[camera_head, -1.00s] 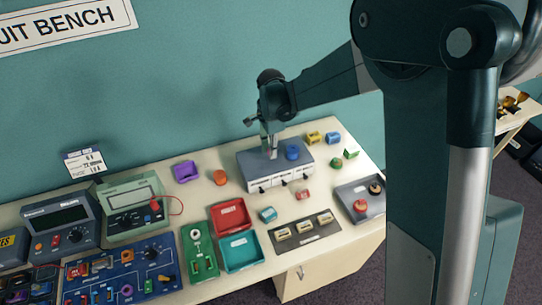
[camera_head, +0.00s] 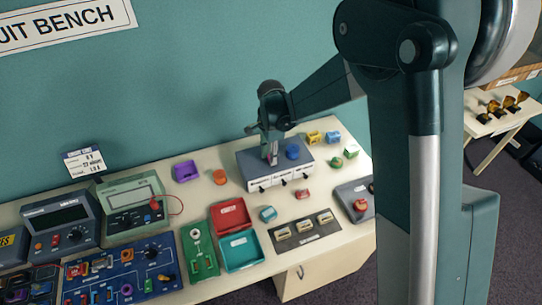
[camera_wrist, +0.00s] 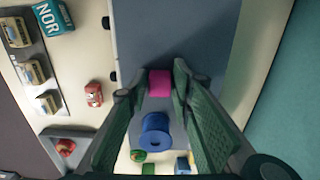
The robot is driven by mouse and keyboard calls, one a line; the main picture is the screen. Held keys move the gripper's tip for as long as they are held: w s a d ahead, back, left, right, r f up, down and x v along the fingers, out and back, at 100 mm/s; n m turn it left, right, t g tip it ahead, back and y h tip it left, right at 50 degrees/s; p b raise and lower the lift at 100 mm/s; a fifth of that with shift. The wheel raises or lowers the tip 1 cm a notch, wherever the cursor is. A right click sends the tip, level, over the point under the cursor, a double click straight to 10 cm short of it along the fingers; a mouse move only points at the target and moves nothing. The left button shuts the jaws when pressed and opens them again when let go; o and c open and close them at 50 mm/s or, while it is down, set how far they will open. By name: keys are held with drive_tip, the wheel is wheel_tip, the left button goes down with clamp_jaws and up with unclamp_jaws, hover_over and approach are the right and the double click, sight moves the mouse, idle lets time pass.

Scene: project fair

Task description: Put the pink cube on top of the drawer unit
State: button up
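The pink cube (camera_wrist: 160,82) rests on the grey top of the drawer unit (camera_wrist: 190,25), as the wrist view shows. My gripper (camera_wrist: 157,83) has its two green-padded fingers spread on either side of the cube, with a gap visible beside it. In the head view, my gripper (camera_head: 270,158) points down at the top of the drawer unit (camera_head: 245,168), and the cube cannot be made out there. A blue spool (camera_wrist: 156,130) stands on the unit close to the cube; it also shows in the head view (camera_head: 292,152).
A yellow block (camera_head: 313,137), a green block (camera_head: 350,153) and an orange round piece (camera_head: 220,177) stand around the unit. A purple piece (camera_head: 185,171) lies to the left. A red-and-teal box (camera_head: 240,251) is in front. My arm hides the bench's right end.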

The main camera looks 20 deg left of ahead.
drive_tip(key=shift+o, duration=0.8)
drive_tip(key=shift+r, duration=0.25)
wheel_tip(320, 180, up, 12)
idle(0.8)
